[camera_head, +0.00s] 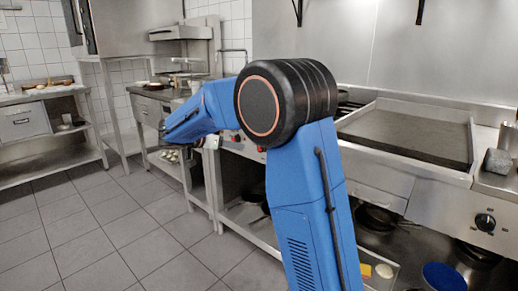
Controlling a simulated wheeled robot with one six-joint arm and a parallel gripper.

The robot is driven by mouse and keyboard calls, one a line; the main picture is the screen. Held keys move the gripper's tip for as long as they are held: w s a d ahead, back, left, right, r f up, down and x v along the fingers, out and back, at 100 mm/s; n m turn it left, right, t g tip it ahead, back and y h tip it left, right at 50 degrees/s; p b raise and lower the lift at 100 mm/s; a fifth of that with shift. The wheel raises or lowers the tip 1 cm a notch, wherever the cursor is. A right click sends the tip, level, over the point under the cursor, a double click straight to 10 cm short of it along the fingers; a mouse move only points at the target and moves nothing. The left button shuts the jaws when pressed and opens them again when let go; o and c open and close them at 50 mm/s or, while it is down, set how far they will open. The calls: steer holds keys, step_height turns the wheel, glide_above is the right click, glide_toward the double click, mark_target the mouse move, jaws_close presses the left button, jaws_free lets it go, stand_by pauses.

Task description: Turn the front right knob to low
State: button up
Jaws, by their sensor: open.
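A larger black knob (485,222) with a pale mark sits on the front panel of the griddle unit at the right. My blue forearm reaches left and away from its black joint.
The flat griddle (408,137) with raised metal edges fills the right. Pans and a blue pot (443,277) stand on the shelf below. A steel table (45,97) is at the far left. The tiled floor (105,225) at left is open.

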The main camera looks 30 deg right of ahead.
steer(key=w+x, duration=0.1)
steer(key=x, duration=1.6)
steer(key=shift+w+d+r, duration=0.15)
steer(key=shift+d+r, duration=0.05)
steer(key=c, duration=1)
